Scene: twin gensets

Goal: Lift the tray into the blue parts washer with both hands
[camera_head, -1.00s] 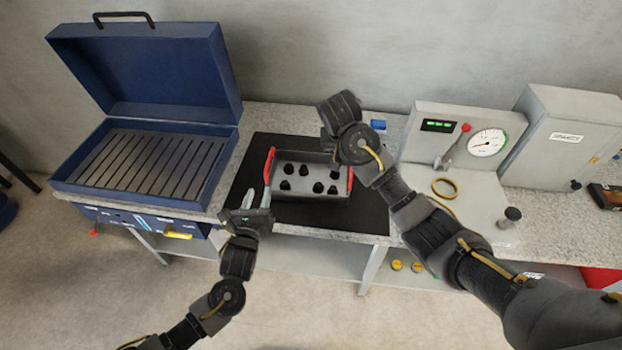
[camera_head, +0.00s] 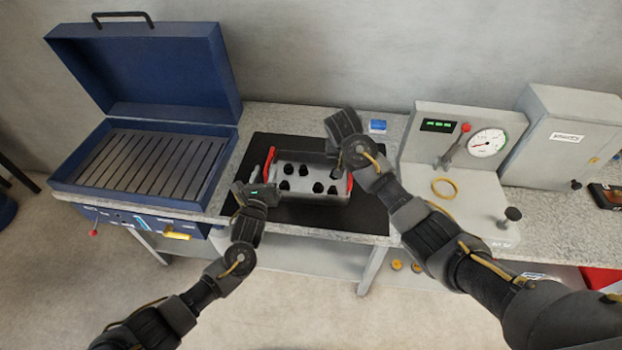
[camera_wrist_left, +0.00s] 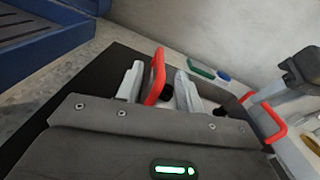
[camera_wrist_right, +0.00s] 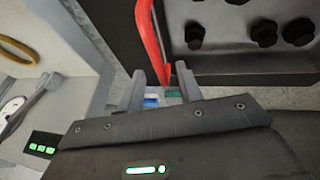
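The grey metal tray (camera_head: 305,198) with several dark knob-like parts sits on a black mat (camera_head: 372,214) on the bench. It has a red left handle (camera_head: 268,160) and a red right handle (camera_head: 349,183). My left gripper (camera_wrist_left: 158,82) is open, with its fingers on either side of the left handle. My right gripper (camera_wrist_right: 163,85) is open; the lower end of the right handle (camera_wrist_right: 149,40) shows between its fingertips. In the head view the right fingers are hidden behind my wrist. The blue parts washer (camera_head: 160,75) stands left of the tray, lid up, slatted rack visible.
The washer's raised front rim (camera_head: 130,196) lies between floor side and rack. A gauge panel (camera_head: 487,143) with a lever, a yellow ring (camera_head: 444,188) and a grey cabinet (camera_head: 570,135) stand to the right. A small blue item (camera_head: 378,126) lies behind the mat. The rack is clear.

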